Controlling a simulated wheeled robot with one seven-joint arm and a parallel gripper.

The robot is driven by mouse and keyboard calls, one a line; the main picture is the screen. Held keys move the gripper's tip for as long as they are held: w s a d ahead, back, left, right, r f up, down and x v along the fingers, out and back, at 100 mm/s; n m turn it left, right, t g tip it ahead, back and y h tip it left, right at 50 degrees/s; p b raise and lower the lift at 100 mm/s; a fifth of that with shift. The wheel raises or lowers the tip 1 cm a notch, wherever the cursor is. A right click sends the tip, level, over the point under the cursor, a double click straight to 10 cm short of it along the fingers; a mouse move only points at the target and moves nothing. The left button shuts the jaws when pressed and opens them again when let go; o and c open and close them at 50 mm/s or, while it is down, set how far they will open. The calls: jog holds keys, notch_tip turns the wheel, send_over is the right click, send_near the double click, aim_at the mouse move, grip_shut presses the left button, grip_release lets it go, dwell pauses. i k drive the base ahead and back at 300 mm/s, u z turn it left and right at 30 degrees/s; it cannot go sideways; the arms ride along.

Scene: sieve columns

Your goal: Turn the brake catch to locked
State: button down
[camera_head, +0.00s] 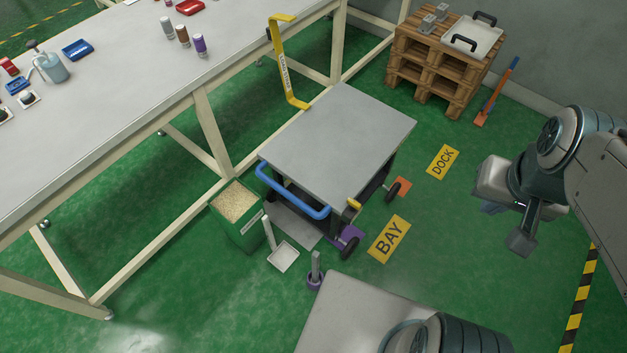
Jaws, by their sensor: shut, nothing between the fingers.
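The small yellow brake catch (354,203) is on the near right side of the grey-topped cart (340,130), just below the tabletop edge and above a wheel. It is too small to tell which way it is turned. My gripper (492,208) is at the right, above the green floor. It is shut and empty, well apart from the cart and the catch. Its fingers are small and partly hidden by the hand.
The cart has a blue handle (293,190). A green bin (239,208) of grains stands at its left. A wooden pallet stack (435,72) stands behind.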

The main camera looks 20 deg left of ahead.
aim_at(355, 205)
jog(key=u, duration=1.2)
